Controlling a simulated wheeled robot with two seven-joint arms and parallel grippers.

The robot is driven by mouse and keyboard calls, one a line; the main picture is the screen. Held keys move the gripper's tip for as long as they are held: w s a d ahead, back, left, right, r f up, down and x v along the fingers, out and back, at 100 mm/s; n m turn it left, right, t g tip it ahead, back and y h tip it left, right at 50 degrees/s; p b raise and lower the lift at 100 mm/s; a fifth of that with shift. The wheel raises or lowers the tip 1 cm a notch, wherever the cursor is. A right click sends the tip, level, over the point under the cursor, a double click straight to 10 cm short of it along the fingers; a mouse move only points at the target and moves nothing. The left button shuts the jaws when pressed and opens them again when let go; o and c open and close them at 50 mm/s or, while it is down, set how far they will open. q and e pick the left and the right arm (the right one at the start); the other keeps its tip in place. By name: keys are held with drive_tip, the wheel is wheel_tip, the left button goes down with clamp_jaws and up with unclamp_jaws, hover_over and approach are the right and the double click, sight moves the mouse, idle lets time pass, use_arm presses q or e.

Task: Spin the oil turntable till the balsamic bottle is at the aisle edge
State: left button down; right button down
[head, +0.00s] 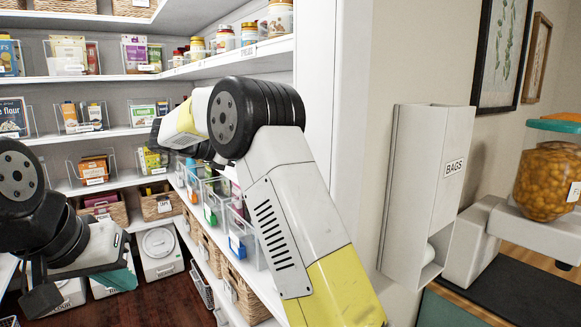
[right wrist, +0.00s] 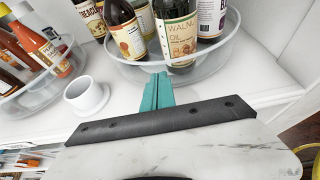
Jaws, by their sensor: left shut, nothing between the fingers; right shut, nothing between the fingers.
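In the right wrist view, the clear round oil turntable (right wrist: 125,72) stands on a white shelf and holds several bottles. The walnut oil bottle (right wrist: 178,38) is at its front, with a dark bottle (right wrist: 124,32) left of it. A dark bottle with a white label and purple letters (right wrist: 211,20) stands at the right; its cropped label does not show for sure whether it is the balsamic bottle. My right gripper (right wrist: 157,92) is shut, its teal fingers at the turntable's front rim; contact is unclear. My left gripper (head: 124,272) is shut and empty at lower left in the head view.
A second clear turntable (right wrist: 40,98) with sauce bottles and a white cup (right wrist: 87,95) stand left of the oil turntable. In the head view, a bags dispenser (head: 428,190) hangs on the wall, right of the shelves. The wooden floor (head: 160,300) has free room.

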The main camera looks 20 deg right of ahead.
drive_tip(key=shift+w, duration=0.1)
drive_tip(key=shift+w+d, duration=0.15)
drive_tip(key=shift+w, duration=0.9)
drive_tip(key=shift+w+d, duration=0.2)
drive_tip(key=shift+w, duration=0.95)
drive_tip(key=shift+w+a, duration=0.2)
drive_tip(key=shift+a, duration=0.75)
drive_tip(key=shift+w+a, duration=0.2)
drive_tip(key=shift+a, duration=0.7)
drive_tip(key=shift+a, duration=0.1)
drive_tip(key=v, duration=0.7)
drive_tip(key=shift+a+r, duration=0.2)
drive_tip(key=shift+a, duration=0.1)
drive_tip(key=shift+s, duration=0.1)
